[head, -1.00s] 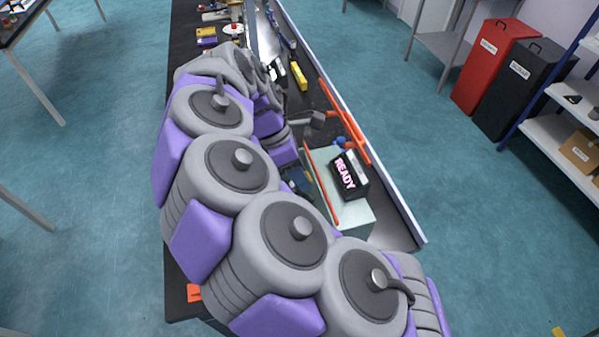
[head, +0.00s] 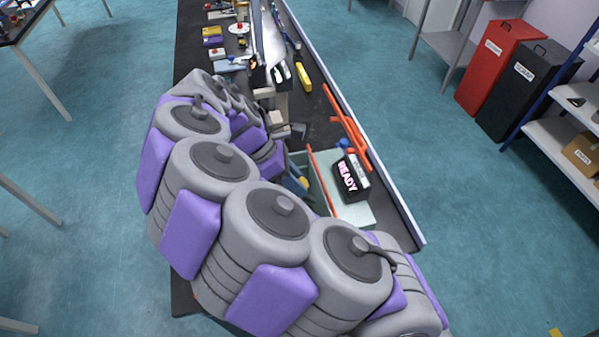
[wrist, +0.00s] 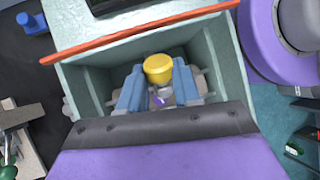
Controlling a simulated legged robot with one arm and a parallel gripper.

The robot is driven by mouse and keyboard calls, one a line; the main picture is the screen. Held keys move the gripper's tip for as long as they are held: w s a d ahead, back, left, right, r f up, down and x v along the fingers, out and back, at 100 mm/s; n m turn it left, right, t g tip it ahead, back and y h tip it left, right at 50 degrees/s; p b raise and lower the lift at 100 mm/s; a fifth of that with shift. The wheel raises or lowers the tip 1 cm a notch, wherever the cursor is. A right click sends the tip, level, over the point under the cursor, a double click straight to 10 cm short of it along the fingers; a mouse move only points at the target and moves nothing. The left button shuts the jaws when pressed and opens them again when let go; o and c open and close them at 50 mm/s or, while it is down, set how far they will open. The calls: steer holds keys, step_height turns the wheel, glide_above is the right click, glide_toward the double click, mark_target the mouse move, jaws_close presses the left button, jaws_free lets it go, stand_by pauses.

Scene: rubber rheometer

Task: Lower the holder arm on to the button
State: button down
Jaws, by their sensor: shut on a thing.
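In the wrist view, my gripper (wrist: 160,88) reaches into an open-topped recess in a pale green housing (wrist: 85,92). Its two blue fingers stand on either side of a yellow round-topped piece (wrist: 158,68) and are shut on it. A greyish part shows below the yellow top, between the fingers. I cannot tell whether the yellow piece belongs to the holder arm or is the button. In the head view, the housing (head: 352,212) is partly behind my arm, with a bit of blue and yellow showing in its opening.
An orange-red bar (head: 334,182) runs along the housing's edge. A black box reading READY (head: 347,175) sits on the housing. An orange frame (head: 347,127) and a yellow object (head: 303,77) lie on the dark bench behind. Red and black bins stand at the right.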

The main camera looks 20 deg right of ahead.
steer(key=shift+a+f+h+p, duration=0.25)
steer(key=shift+a+h+p, duration=0.35)
steer(key=shift+a, duration=0.1)
steer(key=shift+a+f+p, duration=0.2)
steer(key=shift+a+p, duration=0.1)
steer(key=shift+a+f+p, duration=1.15)
steer(key=shift+f+p, duration=0.05)
steer(key=shift+f, duration=0.1)
steer(key=shift+a+f+p, duration=0.35)
steer(key=shift+f+p, duration=0.05)
steer(key=shift+f, duration=0.3)
steer(key=c, duration=0.8)
jaws_free()
steer(key=shift+w, duration=0.15)
